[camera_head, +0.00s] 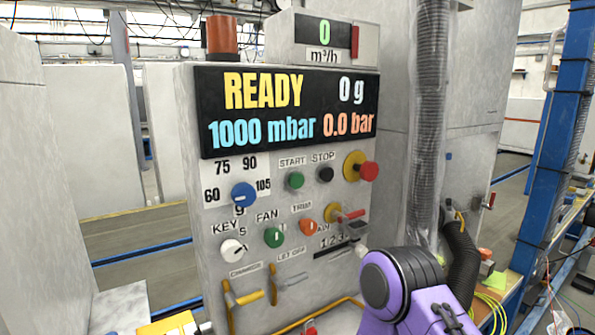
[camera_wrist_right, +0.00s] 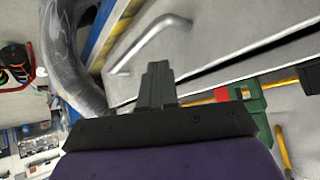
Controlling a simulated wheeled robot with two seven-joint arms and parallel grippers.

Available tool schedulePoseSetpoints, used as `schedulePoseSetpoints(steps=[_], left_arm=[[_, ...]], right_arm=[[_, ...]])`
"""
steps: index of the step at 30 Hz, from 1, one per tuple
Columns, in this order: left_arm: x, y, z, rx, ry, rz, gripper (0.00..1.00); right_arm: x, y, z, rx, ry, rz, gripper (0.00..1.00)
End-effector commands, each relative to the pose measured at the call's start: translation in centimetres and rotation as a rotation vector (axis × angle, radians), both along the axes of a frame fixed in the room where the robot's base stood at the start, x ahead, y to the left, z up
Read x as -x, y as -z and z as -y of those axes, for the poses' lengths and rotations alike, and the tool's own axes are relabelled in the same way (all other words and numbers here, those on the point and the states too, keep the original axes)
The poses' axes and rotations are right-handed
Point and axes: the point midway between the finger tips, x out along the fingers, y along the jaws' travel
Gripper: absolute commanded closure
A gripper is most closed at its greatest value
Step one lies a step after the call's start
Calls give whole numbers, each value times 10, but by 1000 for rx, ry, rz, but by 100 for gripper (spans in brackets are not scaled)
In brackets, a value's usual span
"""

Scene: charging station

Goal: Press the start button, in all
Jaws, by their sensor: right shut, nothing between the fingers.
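The start button (camera_head: 295,180) is a small green round knob under the START label on the station's front panel, below the display. The display reads READY. My right arm shows purple and black at the lower right of the head view, below and right of the button and apart from it. My right gripper (camera_wrist_right: 156,82) shows in the right wrist view with its grey fingers together and nothing between them. The start button cannot be made out in that view. My left gripper is in neither view.
A black stop button (camera_head: 326,174) and a red emergency knob (camera_head: 368,171) sit right of the start button. A blue dial (camera_head: 243,195), green fan knob (camera_head: 274,237) and orange knob (camera_head: 306,228) are close by. A yellow lever (camera_head: 243,296) juts out below. A ribbed hose (camera_head: 430,110) hangs at right.

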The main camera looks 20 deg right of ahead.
Motion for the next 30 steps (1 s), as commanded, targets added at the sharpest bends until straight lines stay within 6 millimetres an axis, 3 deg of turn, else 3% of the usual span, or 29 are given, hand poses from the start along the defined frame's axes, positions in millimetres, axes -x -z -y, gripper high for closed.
schedulePoseSetpoints(steps=[1, 6, 15, 21, 24, 27, 30], left_arm=[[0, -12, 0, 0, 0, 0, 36], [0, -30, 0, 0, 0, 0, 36], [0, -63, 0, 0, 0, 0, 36], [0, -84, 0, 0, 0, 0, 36], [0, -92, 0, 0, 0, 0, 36], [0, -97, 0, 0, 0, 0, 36], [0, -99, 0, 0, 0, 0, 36]], right_arm=[[-21, -30, -2, 5, 7, 67, 100], [-76, -112, -7, 33, 36, 275, 100], [-139, -275, -9, 77, 128, 614, 100], [-154, -389, -6, 91, 218, 817, 100], [-155, -437, -4, 95, 262, 898, 100], [-152, -470, -3, 93, 297, 955, 100], [-150, -488, -1, 93, 318, 986, 100]])
